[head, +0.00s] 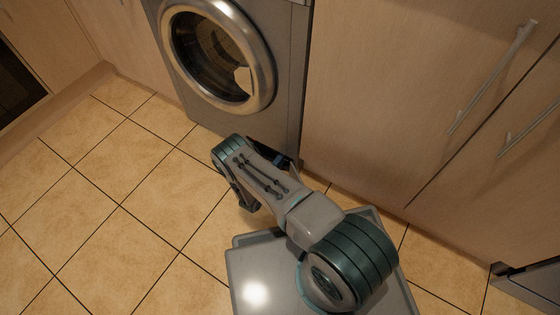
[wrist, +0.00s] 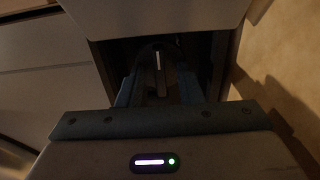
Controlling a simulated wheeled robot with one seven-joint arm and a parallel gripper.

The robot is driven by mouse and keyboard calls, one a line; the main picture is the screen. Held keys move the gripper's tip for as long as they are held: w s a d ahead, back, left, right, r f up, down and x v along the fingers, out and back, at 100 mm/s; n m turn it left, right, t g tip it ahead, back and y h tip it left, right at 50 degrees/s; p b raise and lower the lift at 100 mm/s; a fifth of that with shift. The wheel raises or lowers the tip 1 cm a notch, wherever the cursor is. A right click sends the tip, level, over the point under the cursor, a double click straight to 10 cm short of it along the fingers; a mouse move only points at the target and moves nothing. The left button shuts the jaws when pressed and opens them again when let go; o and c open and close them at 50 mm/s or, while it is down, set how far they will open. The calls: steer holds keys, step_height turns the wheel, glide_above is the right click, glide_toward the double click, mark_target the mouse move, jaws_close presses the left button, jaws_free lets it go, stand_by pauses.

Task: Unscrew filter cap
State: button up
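The filter cap (wrist: 158,66) shows in the wrist view as a dark round shape with a raised bar and a thin white upright mark. It sits inside a dark recess low in the front of the washing machine (head: 293,60). My gripper (wrist: 160,88) reaches into this recess, with a bluish finger on either side of the bar. The fingers stand apart, and I see no clear contact with the bar. The image is dark there, so the fingertips are hard to make out. In the head view my arm hides the cap and most of the recess.
The washing machine's round glass door (head: 218,55) is shut above the recess. A wooden cabinet (head: 390,90) with metal handles stands close on the right. The tiled floor (head: 115,200) is clear on the left.

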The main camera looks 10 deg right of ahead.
jaws_close()
